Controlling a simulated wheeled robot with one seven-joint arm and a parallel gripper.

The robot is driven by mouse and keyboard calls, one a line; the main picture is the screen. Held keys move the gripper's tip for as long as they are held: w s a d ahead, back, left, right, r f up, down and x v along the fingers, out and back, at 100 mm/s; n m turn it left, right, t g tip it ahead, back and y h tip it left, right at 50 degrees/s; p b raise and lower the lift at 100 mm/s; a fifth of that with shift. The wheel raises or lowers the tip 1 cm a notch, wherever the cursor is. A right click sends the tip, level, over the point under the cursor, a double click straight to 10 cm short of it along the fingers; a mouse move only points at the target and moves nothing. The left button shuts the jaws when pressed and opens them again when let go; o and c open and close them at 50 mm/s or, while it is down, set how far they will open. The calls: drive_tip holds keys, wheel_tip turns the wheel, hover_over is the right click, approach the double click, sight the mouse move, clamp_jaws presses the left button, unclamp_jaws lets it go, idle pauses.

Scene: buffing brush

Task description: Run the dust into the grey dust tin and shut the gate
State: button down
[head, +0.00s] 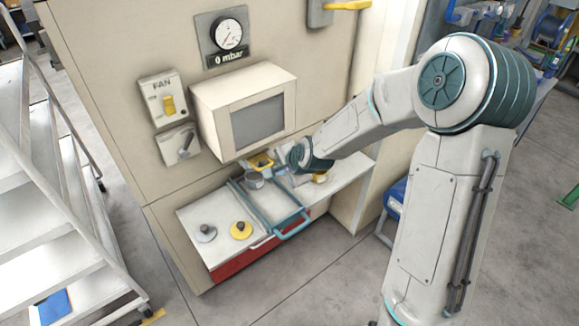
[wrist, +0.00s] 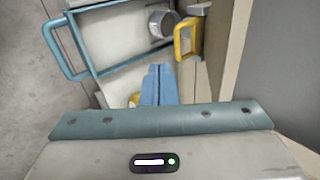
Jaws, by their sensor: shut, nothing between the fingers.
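The grey dust tin (head: 254,180) stands on a light tray (head: 265,203) with blue sides and a blue front handle, below the box with the grey window. A yellow handle (head: 261,161), probably the gate's, is just behind the tin. In the wrist view the round tin (wrist: 163,23) is at the top, with the yellow handle (wrist: 184,38) to its right. My gripper (wrist: 160,68) is shut and empty, its blue fingers pointing toward the handle and tin, apart from both in the picture. In the head view my wrist partly hides the fingers. I cannot see dust or the gate's position.
A grey knobbed disc (head: 206,234) and a yellow one (head: 241,230) lie on the left of the bench; another yellow piece (head: 320,177) lies right of the tray. A fan switch (head: 168,105) and a 0 mbar gauge (head: 229,34) are on the panel. White steps (head: 45,190) stand left.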

drive_tip(key=shift+p+v, duration=0.4)
drive_tip(key=shift+v, duration=2.2)
drive_tip(key=s+d+r+n+g+h, duration=0.1)
drive_tip(key=s+d+r+n, duration=0.2)
drive_tip(key=s, duration=0.5)
drive_tip(key=s+d+r+n+g+h, duration=0.1)
drive_tip(key=s+d+r+n, duration=0.3)
drive_tip(key=s, duration=0.4)
drive_tip(key=s+d+r+n+g+h, duration=0.1)
drive_tip(key=s+d+r+n, duration=0.3)
drive_tip(key=s, duration=0.4)
drive_tip(key=shift+s+d+n+g+h, duration=0.35)
drive_tip(key=shift+d+h, duration=0.25)
drive_tip(key=shift+h, duration=0.1)
drive_tip(key=shift+r, duration=0.1)
